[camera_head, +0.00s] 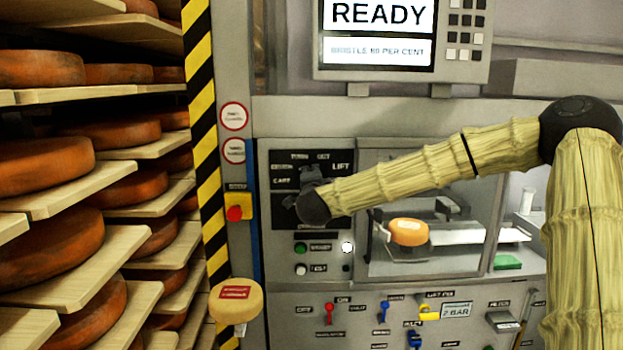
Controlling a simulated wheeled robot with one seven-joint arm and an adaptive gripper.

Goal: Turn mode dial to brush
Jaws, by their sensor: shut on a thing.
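The mode dial sits on a black panel (283,210) on the grey machine front, with white labels around it that include TURN, OUT and LIFT; the labels on the left are too small to read surely. My gripper (309,180) is at the middle of this panel, reached from the right by my arm. It is shut on the dial and hides most of it, so where the dial points cannot be told.
A screen (378,28) above reads READY and BRISTLE 80 PER CENT. A green button (300,248) and a white button (301,269) sit below the dial. A red emergency button (235,213) is at left. Shelves of cheese wheels (45,166) fill the left side. A cheese (409,232) shows inside the machine's window.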

